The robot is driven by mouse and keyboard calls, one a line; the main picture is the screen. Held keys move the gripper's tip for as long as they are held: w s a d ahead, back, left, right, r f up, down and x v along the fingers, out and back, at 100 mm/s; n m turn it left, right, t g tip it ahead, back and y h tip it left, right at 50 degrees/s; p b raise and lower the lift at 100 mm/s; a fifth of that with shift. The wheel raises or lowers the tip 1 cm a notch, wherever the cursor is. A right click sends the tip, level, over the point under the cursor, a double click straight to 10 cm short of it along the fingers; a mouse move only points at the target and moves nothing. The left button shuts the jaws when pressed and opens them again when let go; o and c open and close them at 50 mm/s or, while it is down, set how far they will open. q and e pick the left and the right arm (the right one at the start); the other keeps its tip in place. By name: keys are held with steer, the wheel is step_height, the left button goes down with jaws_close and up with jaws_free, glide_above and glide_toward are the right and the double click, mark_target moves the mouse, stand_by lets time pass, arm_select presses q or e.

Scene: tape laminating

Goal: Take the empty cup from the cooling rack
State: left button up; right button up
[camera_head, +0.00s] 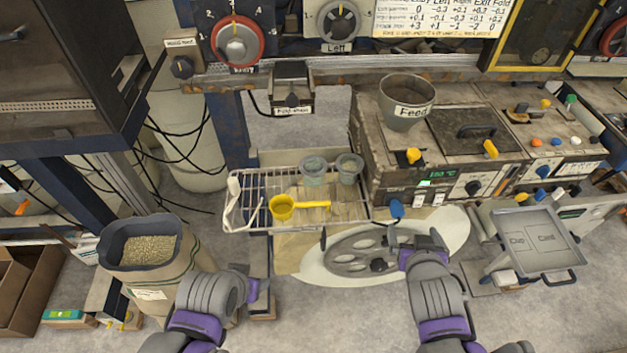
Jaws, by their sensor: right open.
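The wire cooling rack (262,186) is left of the centre. Two grey-green cups stand at its back right: a left cup (314,178) and a right cup (349,173). Their insides are too small to tell which is empty. A yellow scoop-like cup with a long handle (282,208) lies at the rack's front. My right gripper (398,256) is open, over the right side of the grey slotted disc, in front of and to the right of the rack. My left gripper (261,290) is in front of the rack, apart from the cups; its jaw opening is unclear.
The grey slotted disc (350,263) lies on a pale oval board (315,274) before the rack. The machine with a Feed hopper (407,115) stands right of the cups. A grain sack (147,250) stands at left, a Cup/Card tray (536,236) at right.

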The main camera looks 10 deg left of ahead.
steer(key=w+a+n+t+y+b, duration=0.2)
steer(key=w+a+t+y+b, duration=0.15)
steer(key=a, duration=0.55)
steer(key=n+y, duration=0.3)
steer(key=y, duration=0.3)
glide_toward(317, 173)
steer(key=shift+s+a+f+t+b, duration=0.1)
steer(key=shift+a+f+t+b, duration=0.05)
steer(key=shift+f+t+b, duration=0.35)
steer(key=x, duration=0.4)
steer(key=shift+w+a, duration=0.1)
steer(key=shift+w, duration=0.3)
steer(key=shift+h, duration=0.35)
steer(key=shift+p+x, duration=0.75)
steer(key=shift+x, duration=2)
arm_select(q)
steer(key=f, duration=0.2)
steer(key=s+f, duration=0.1)
steer(key=f, duration=0.2)
steer(key=shift+s+f, duration=0.1)
steer(key=shift+s, duration=0.05)
arm_select(e)
steer(key=shift+s+a+r, duration=0.1)
steer(key=shift+r, duration=0.05)
steer(key=shift+c, duration=0.2)
steer(key=c, duration=1.1)
